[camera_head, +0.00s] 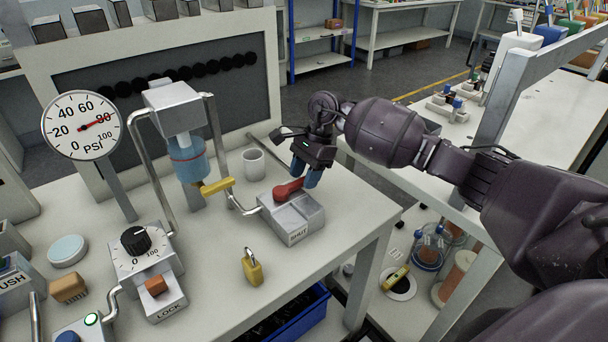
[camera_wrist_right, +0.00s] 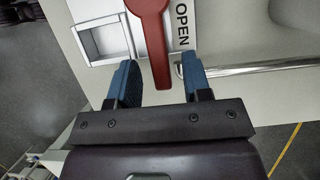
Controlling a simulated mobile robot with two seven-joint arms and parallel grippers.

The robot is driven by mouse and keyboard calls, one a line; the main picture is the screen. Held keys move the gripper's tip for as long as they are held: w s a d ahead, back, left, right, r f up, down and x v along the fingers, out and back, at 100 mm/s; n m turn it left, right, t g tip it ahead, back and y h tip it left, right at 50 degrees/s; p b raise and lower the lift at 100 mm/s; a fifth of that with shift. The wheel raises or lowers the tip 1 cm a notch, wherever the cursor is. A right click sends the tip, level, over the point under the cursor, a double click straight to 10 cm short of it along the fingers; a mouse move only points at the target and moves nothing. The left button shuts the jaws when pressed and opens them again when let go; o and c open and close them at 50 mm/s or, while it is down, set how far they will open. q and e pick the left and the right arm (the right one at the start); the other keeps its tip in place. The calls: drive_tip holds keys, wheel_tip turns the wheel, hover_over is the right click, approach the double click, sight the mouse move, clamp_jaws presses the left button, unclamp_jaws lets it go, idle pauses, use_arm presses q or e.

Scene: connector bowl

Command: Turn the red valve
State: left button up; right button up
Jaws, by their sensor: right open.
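The red valve (camera_head: 289,188) is a lever handle on top of a grey metal block (camera_head: 305,213) near the table's right edge. In the right wrist view the red handle (camera_wrist_right: 151,40) points down between my fingers, beside a label reading OPEN. My right gripper (camera_head: 305,176) is over the block. Its two blue fingertips (camera_wrist_right: 160,75) are apart, one on each side of the handle's end, with gaps visible. My left gripper is not in view.
A pressure gauge (camera_head: 82,125) and a blue cylinder with a yellow lever (camera_head: 217,186) stand left of the block. A white cup (camera_head: 253,163) stands behind it, and a brass padlock (camera_head: 252,268) lies in front. A pipe (camera_head: 240,207) meets the block's left side.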

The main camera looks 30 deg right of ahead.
drive_tip(key=shift+f, duration=0.15)
clamp_jaws()
drive_tip(key=shift+a, duration=0.1)
